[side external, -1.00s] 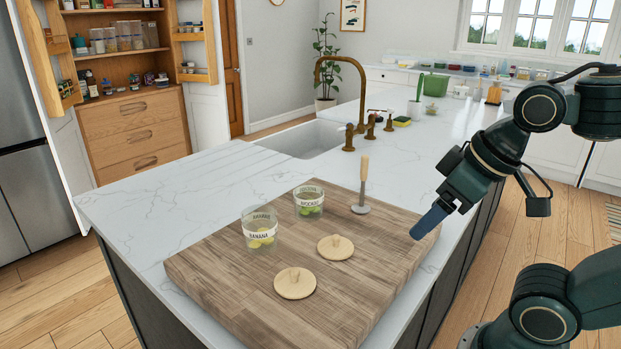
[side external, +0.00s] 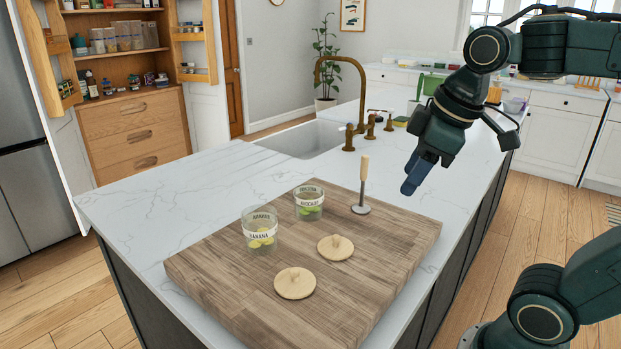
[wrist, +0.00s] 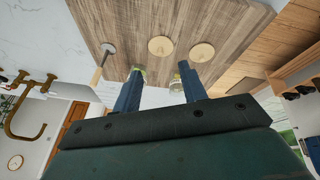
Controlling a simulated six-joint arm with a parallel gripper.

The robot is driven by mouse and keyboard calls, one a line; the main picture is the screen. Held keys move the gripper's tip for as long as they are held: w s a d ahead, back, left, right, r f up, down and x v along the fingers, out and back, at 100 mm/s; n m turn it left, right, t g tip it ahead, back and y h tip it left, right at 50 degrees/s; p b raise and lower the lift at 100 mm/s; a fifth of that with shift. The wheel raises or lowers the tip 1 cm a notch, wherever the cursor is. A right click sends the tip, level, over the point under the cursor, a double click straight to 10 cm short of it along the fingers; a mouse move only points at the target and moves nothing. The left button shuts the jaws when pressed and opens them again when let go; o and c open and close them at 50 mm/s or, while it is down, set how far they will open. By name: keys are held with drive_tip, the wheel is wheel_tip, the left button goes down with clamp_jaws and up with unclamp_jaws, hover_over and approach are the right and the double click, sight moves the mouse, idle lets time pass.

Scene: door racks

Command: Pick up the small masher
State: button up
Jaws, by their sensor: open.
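The small masher (side external: 363,186) stands upright on its round metal head at the back right of the wooden board, its pale wooden handle pointing up. In the wrist view the masher (wrist: 106,55) shows at the left, beyond my left finger. My gripper (side external: 411,186) is above the counter to the right of the masher, apart from it and a little above the board. In the wrist view its two blue fingers (wrist: 160,78) are spread and hold nothing. The jars show between and behind the fingers, partly hidden.
The wooden board (side external: 390,270) carries a banana jar (side external: 260,232), an avocado jar (side external: 309,203) and two round wooden lids (side external: 335,248), (side external: 295,283). A brass tap (side external: 362,85) and sink (side external: 300,140) stand behind. The board's right part is clear.

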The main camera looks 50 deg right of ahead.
drive_tip(key=w+d+r+n+g, duration=0.2)
drive_tip(key=w+d+r+n, duration=0.3)
drive_tip(key=w+d+n, duration=0.4)
drive_tip(key=n+g, duration=0.2)
drive_tip(key=n, duration=0.5)
hover_over(365, 156)
drive_tip(key=shift+d+f, duration=0.15)
drive_tip(key=shift+f, duration=0.35)
drive_tip(key=shift+f, duration=0.1)
drive_tip(key=shift+f, duration=4.2)
drive_tip(key=shift+f, duration=2.6)
